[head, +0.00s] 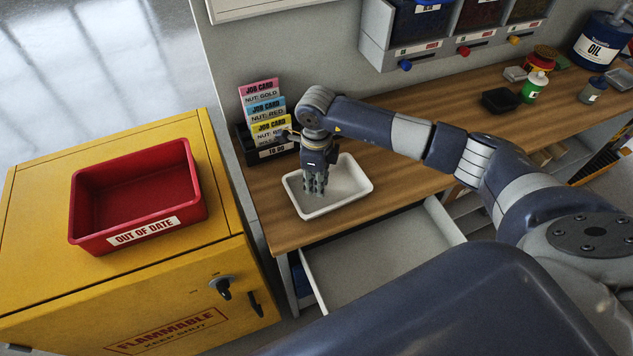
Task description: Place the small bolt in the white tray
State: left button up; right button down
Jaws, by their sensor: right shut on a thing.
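The white tray (347,181) sits on the wooden bench top near its left end. My right gripper (315,187) points down over the left part of the tray, with its fingers close together. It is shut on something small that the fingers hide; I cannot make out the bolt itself. I cannot tell whether the fingertips touch the tray floor. No other object shows clearly in the tray. My left gripper is not in view.
A job card holder (268,152) stands just behind the tray. An open drawer (385,255) juts out below the bench. A red out-of-date bin (138,190) sits on a yellow flammable cabinet (40,225). Dispensing bins (415,25) hang above the bench; a black dish (500,100) lies farther right.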

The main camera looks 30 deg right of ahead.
jog(key=shift+f+p, duration=0.3)
jog(key=shift+f, duration=0.85)
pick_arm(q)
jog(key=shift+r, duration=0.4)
pick_arm(e)
jog(key=c, duration=1.4)
grip_release()
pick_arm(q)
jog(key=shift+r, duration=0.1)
pick_arm(e)
jog(key=shift+r, duration=0.1)
jog(key=shift+r, duration=0.25)
notch_tip(320, 180, up, 11)
jog(key=b, duration=0.4)
jog(key=shift+r, duration=0.1)
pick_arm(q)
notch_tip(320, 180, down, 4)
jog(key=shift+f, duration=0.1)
pick_arm(e)
jog(key=shift+r, duration=0.25)
